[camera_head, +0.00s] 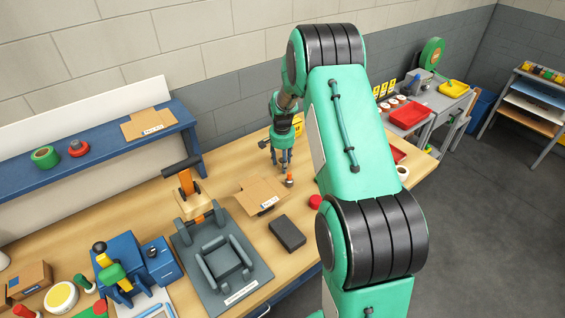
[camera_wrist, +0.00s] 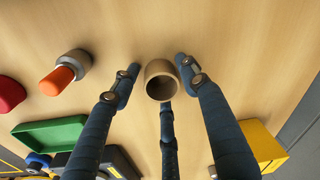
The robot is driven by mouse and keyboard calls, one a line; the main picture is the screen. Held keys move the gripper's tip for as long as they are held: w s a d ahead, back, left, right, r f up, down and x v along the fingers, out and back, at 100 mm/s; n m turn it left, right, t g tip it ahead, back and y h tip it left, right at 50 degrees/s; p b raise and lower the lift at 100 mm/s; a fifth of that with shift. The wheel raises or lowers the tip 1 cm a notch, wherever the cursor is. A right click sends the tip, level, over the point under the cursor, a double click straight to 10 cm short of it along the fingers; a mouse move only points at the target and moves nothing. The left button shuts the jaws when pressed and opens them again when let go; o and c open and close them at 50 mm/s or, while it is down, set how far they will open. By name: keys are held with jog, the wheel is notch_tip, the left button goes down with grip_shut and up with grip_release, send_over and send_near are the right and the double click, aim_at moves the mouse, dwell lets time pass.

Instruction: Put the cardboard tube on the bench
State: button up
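The cardboard tube (camera_wrist: 160,67) is a short brown ring-ended cylinder in the wrist view, with its dark hollow end toward the camera. It appears to stand on the wooden bench (camera_wrist: 225,30). My gripper (camera_wrist: 157,68) is open, its blue fingers spread on either side of the tube, with a third finger below it in the picture. The right fingertip is close to the tube; I cannot tell whether it touches. In the head view my gripper (camera_head: 283,160) points down over the bench (camera_head: 240,165), and the tube cannot be made out there.
An orange-and-grey piece (camera_wrist: 62,75) lies near the left finger. A green tray (camera_wrist: 50,132) and a yellow box (camera_wrist: 262,145) are close by. A cardboard box (camera_head: 260,193), a dark block (camera_head: 287,233) and a grey fixture (camera_head: 190,255) occupy the bench nearby.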

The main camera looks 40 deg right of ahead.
jog(key=shift+r, duration=0.15)
notch_tip(320, 180, up, 12)
jog(key=p, duration=0.1)
jog(key=shift+s+a+p, duration=0.35)
jog(key=shift+p, duration=0.05)
dwell(0.4)
dwell(0.5)
jog(key=s+a+r+n+t, duration=0.1)
jog(key=s+a+r+n, duration=0.1)
jog(key=s+a+r, duration=0.45)
jog(key=s+a+r+n, duration=0.2)
jog(key=s+a+r, duration=0.1)
jog(key=a+r, duration=0.5)
jog(key=s+a+r+n+t, duration=0.1)
jog(key=s+a+r, duration=0.3)
jog(key=a+r, duration=0.3)
jog(key=s+a+r+n+t, duration=0.1)
jog(key=s+a, duration=0.3)
jog(key=s, duration=0.4)
jog(key=s+a+r+n+t, duration=0.1)
jog(key=s+a+r+n, duration=0.1)
jog(key=s, duration=0.6)
jog(key=s+a+r+n, duration=0.1)
jog(key=s+a+n, duration=0.2)
jog(key=s+a, duration=0.2)
jog(key=s, duration=0.2)
jog(key=shift+s+a+r+t+y, duration=0.2)
jog(key=shift+s+a+t+y, duration=0.1)
jog(key=shift+s+a+t, duration=0.1)
